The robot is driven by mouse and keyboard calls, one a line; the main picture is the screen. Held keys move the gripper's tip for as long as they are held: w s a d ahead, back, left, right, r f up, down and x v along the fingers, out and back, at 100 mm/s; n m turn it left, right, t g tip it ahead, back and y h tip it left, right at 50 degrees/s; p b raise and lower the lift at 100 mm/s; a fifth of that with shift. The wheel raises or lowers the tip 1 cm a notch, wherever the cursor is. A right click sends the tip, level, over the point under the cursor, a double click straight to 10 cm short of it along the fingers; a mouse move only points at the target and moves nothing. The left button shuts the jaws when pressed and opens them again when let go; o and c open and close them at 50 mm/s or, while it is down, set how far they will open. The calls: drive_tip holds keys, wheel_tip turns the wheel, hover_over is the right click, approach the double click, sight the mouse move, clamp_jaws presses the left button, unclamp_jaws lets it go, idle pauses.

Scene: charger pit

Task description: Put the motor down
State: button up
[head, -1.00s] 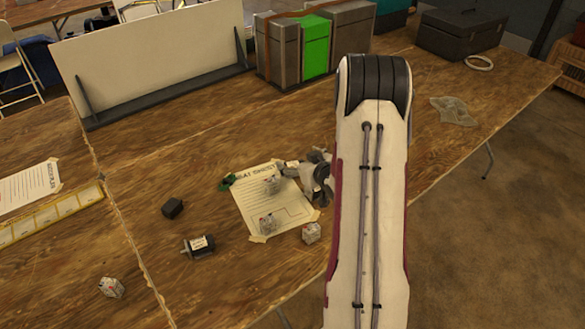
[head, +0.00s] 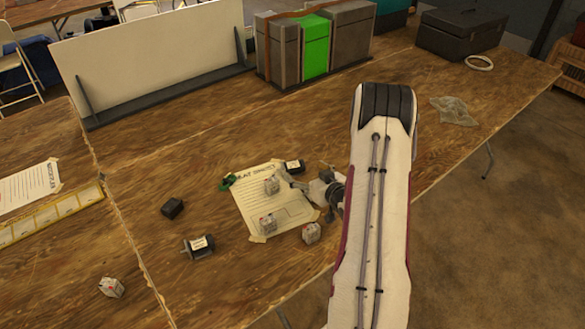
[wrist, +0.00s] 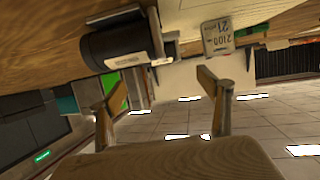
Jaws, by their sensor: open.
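A dark motor with a white label (head: 292,167) rests on the table at the upper right corner of the paper sheet (head: 292,213). It also shows large at the upper left of the wrist view (wrist: 118,46). My gripper (head: 300,193) is just to the right of the motor over the sheet's right edge. In the wrist view my gripper (wrist: 160,98) has its two fingers spread wide with nothing between them, apart from the motor. A second dark motor with a white label (head: 199,246) lies left of the sheet.
A black block (head: 172,208) lies to the left. Grey and green cases (head: 316,45) stand behind. Table between is clear.

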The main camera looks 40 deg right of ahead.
sight(293, 163)
drive_tip(key=shift+x, duration=1.15)
drive_tip(key=shift+f+x, duration=0.1)
drive_tip(key=shift+x, duration=1.2)
drive_tip(key=shift+f+x, duration=0.15)
drive_tip(key=shift+x, duration=1.15)
drive_tip(key=shift+a, duration=0.15)
drive_tip(key=shift+r, duration=0.1)
drive_tip(key=c, duration=1.7)
drive_tip(key=shift+r, duration=0.1)
drive_tip(key=shift+r, duration=4.9)
